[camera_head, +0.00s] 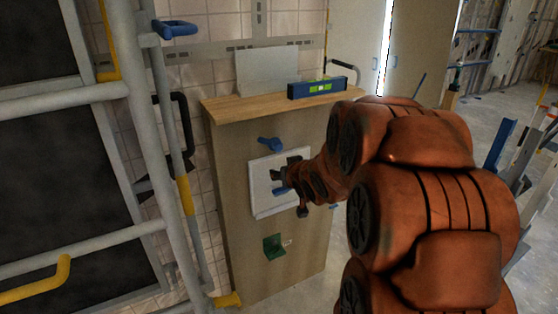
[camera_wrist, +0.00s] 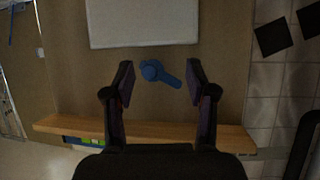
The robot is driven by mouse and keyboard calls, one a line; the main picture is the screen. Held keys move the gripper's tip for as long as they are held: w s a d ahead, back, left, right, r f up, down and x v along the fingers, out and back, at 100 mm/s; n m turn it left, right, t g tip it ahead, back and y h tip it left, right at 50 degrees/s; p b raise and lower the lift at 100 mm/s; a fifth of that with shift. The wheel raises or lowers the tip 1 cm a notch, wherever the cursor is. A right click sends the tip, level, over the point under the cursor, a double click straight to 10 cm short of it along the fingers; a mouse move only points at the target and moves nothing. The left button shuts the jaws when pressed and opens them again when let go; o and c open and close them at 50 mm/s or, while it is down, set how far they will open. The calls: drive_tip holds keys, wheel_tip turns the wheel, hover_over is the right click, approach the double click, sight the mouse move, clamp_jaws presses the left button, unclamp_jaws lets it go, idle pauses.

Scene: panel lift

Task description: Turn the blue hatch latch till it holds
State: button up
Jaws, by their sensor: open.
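The blue latch (camera_head: 270,143) is on the wooden front just above the white hatch panel (camera_head: 262,205). In the wrist view the latch (camera_wrist: 160,72) has a round hub, and its lever slants down to the right. The panel (camera_wrist: 140,22) fills the top of that view, a little apart from the latch. My gripper (camera_head: 278,182) is in front of the panel in the head view. In the wrist view my gripper (camera_wrist: 160,78) is open, with the latch appearing between its fingers and clear space on both sides. Another blue piece (camera_head: 281,191) shows beside the gripper, partly hidden.
A wooden ledge (camera_head: 240,105) tops the cabinet and carries a blue spirit level (camera_head: 317,88). A green piece (camera_head: 273,246) is low on the front. Grey scaffold-like rails (camera_head: 150,100) stand close on the left. Open floor lies at the right.

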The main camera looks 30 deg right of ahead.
sight(279, 149)
drive_tip(key=w+d+t+b, duration=0.1)
drive_tip(key=w+t, duration=0.1)
drive_tip(key=w, duration=0.1)
drive_tip(key=w+d+t+y+b, duration=0.1)
drive_tip(key=w+d+t+b, duration=0.1)
drive_tip(key=w, duration=0.1)
drive_tip(key=w+d+t+b, duration=0.1)
drive_tip(key=w+d+t, duration=0.1)
drive_tip(key=w, duration=0.2)
drive_tip(key=shift+d+y+b, duration=0.15)
drive_tip(key=shift+y+b, duration=0.15)
drive_tip(key=shift+w+r, duration=0.1)
drive_tip(key=shift+w, duration=0.6)
clamp_jaws()
